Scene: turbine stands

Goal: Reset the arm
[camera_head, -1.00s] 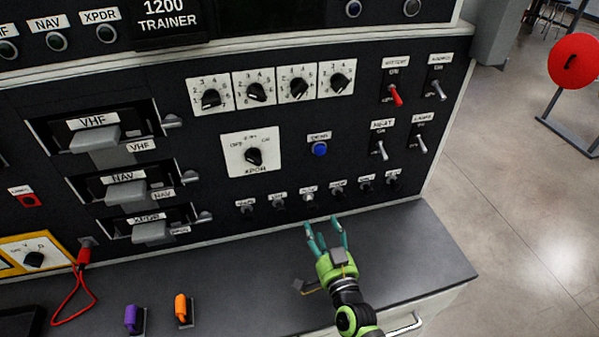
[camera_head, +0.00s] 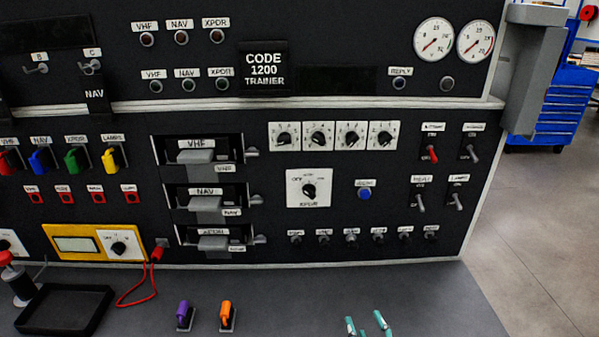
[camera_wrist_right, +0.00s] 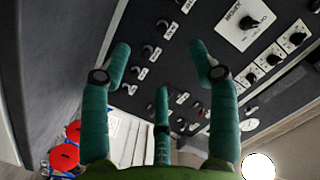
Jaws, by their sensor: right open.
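My right gripper (camera_head: 366,324) shows only its teal fingertips at the bottom edge of the head view, over the grey bench top. In the right wrist view the right gripper (camera_wrist_right: 162,80) has its three teal fingers spread apart with nothing between them. The black trainer panel (camera_head: 360,236) lies beyond the fingers, and its knobs and switches show in the wrist view. The fingers look apart from the panel. The rest of my right arm is out of the head view. My left gripper is in neither view.
A purple-handled piece (camera_head: 184,314) and an orange-handled piece (camera_head: 227,315) stand on the bench top (camera_head: 290,295). A black tray (camera_head: 64,310) lies at the left. A red cable (camera_head: 138,290) hangs by the yellow meter (camera_head: 90,243). Floor is open at the right.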

